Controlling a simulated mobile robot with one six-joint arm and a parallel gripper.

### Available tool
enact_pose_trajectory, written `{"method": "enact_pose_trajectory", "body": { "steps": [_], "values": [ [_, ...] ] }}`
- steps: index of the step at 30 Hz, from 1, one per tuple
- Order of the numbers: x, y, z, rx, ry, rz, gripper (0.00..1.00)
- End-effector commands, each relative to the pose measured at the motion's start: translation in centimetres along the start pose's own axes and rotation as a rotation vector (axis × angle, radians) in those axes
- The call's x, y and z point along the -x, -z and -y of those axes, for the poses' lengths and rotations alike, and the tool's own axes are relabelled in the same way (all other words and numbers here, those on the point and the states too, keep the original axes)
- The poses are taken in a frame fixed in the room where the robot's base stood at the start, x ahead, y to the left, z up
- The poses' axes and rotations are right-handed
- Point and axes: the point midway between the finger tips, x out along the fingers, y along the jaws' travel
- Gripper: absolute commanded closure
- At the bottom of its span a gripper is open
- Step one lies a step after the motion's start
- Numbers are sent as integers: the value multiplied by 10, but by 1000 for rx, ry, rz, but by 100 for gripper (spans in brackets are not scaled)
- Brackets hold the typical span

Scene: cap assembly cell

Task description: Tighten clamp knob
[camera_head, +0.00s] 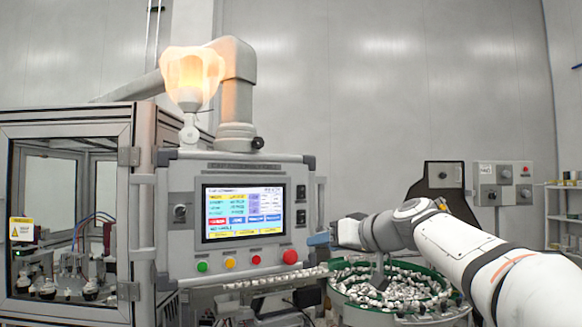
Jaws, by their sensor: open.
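A small dark round knob (258,143) sticks out at the right of the grey support arm's joint, above the control panel. My gripper (320,239) is at the end of my white arm, which reaches in from the lower right. It is just right of the control panel (240,262), above the edge of the parts bowl, and clearly below and right of that dark knob. It is open; its fingers are small in the picture and I see nothing held between them.
The green-rimmed bowl (449,283) full of small parts lies under my forearm. A glowing orange-white lamp (192,76) stands above the panel. A framed glass enclosure (66,128) fills the left. A grey box with knobs (503,184) and shelves (565,216) are at the right.

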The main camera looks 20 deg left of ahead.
Motion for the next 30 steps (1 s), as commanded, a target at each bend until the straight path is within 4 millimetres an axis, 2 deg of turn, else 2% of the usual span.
{"method": "enact_pose_trajectory", "body": {
  "steps": [1,3,6,10,14,20,30],
  "values": [
    [-16,33,7,40,53,-73,48],
    [-31,74,21,100,125,-185,48],
    [-45,123,40,176,211,-337,48],
    [-52,165,60,248,290,-500,48],
    [-51,188,74,288,333,-603,48],
    [-53,202,83,305,354,-651,48],
    [-84,227,101,304,352,-648,48]
  ]
}}
